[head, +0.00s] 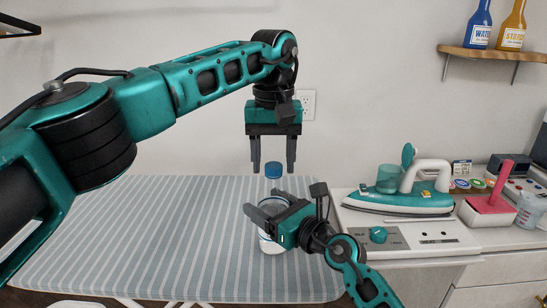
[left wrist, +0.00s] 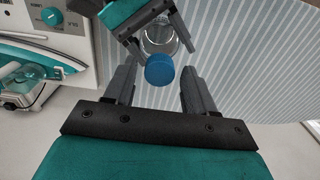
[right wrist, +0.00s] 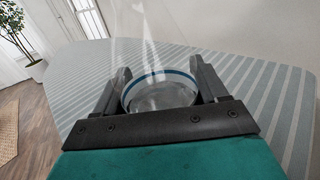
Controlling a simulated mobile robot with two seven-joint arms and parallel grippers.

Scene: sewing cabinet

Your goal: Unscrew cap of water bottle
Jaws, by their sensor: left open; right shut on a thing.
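A clear water bottle (head: 268,241) with a blue cap (head: 273,170) stands upright on the striped ironing board. My right gripper (head: 264,207) is shut around the bottle's body; in the right wrist view the bottle (right wrist: 160,92) sits between its fingers. My left gripper (head: 273,172) points down from above, with its open fingers on either side of the cap. In the left wrist view the cap (left wrist: 159,70) shows a little beyond the left fingertips, with a visible gap on each side. Part of the bottle is hidden behind my right gripper.
The striped ironing board (head: 130,240) is otherwise clear. To the right, a teal and white iron (head: 405,196) stands on a white unit with a teal knob (head: 378,234). A pink-handled item (head: 490,205) is farther right. Bottles (head: 480,25) stand on a wall shelf.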

